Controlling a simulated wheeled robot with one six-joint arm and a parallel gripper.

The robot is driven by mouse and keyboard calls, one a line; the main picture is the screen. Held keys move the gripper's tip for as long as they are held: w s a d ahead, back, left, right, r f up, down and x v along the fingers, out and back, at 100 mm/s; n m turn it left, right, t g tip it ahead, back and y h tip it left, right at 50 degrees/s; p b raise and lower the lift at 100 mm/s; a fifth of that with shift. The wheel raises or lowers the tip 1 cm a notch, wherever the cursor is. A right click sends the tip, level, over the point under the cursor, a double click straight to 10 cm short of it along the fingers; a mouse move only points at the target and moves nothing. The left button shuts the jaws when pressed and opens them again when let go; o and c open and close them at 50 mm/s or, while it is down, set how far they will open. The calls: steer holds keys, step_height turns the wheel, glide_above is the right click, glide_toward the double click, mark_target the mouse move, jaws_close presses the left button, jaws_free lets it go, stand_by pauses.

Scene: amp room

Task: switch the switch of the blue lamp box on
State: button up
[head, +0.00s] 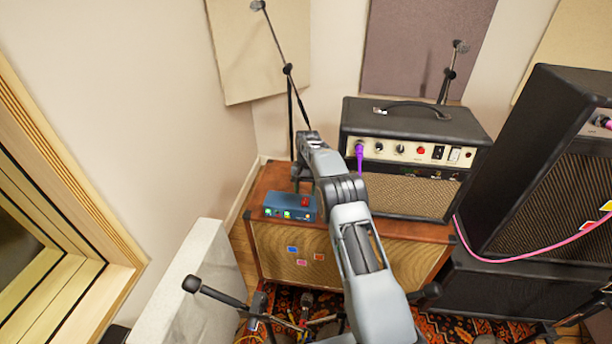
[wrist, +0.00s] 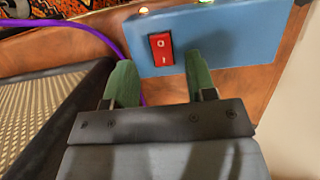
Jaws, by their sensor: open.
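The blue lamp box (head: 278,200) sits on top of the brown wooden cabinet, near its left end. Its red rocker switch (head: 305,201) is on the top face at the right, and small lit lamps run along its front. In the wrist view the blue box (wrist: 235,35) fills the top, with the red switch (wrist: 161,50) marked O and I. I cannot tell which side is pressed. My gripper (wrist: 161,80) is open and empty, its two green-padded fingers apart, with the switch showing between and beyond their tips. In the head view the fingers are hard to make out beside the box.
A black amplifier (head: 410,130) with a purple cable (head: 360,155) stands to the right on the wooden cabinet (head: 350,250). Microphone stands (head: 290,90) rise behind. A large black speaker (head: 550,170) is at the right. A pale panel (head: 200,290) stands at the front left.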

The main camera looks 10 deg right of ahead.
mark_target(306, 198)
steer(key=p+v, duration=0.4)
steer(key=v, duration=0.3)
steer(key=shift+r, duration=0.4)
